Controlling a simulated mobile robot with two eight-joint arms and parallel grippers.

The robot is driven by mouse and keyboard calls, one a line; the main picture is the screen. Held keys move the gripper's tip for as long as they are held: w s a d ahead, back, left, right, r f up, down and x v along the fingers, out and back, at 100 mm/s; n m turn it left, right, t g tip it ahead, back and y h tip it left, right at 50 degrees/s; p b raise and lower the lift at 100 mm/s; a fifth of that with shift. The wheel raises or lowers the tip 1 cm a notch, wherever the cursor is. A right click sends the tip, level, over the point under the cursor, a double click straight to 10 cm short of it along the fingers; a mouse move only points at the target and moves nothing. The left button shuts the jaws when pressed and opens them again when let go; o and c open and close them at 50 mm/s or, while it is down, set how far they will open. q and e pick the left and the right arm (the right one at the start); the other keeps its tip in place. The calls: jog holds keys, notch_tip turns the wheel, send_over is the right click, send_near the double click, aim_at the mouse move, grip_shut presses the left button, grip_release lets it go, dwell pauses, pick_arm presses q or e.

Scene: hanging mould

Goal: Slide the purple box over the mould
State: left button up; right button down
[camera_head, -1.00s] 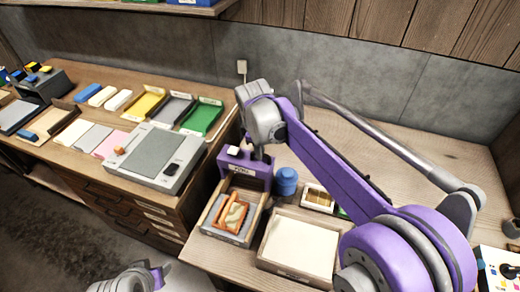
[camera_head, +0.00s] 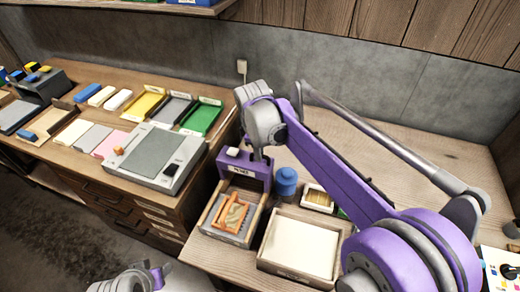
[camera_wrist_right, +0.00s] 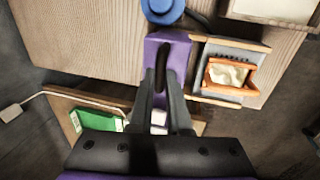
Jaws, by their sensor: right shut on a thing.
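The purple box (camera_head: 245,168) stands at the back end of a wooden tray (camera_head: 206,219), left of a blue round jar. It carries a white label and a pale block on top. The mould (camera_head: 236,214), an orange frame with a beige shape, lies in the tray in front of the box. My right gripper (camera_head: 262,152) comes down at the box's top. In the right wrist view, its fingers (camera_wrist_right: 162,105) close on the purple box (camera_wrist_right: 167,52), with the mould (camera_wrist_right: 229,74) to the right. The exact contact is partly hidden.
The blue jar (camera_head: 287,180) stands close beside the box. A pale-filled wooden tray (camera_head: 300,249) and a small framed box (camera_head: 317,197) are to the right. A grey device (camera_head: 151,159) and coloured trays fill the left bench. The bench behind my right arm is clear.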

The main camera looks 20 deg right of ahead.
jog(key=s+a, duration=0.8)
jog(key=s, duration=0.4)
jog(key=shift+b, duration=0.35)
jog(key=c, duration=0.9)
grip_release()
jog(key=shift+s+a, duration=0.1)
jog(key=shift+a, duration=0.05)
jog(key=shift+o, duration=0.2)
notch_tip(320, 180, up, 11)
jog(key=s+a, duration=0.1)
jog(key=shift+s+f+p, duration=0.2)
jog(key=shift+s+p, duration=0.1)
jog(key=shift+s, duration=0.05)
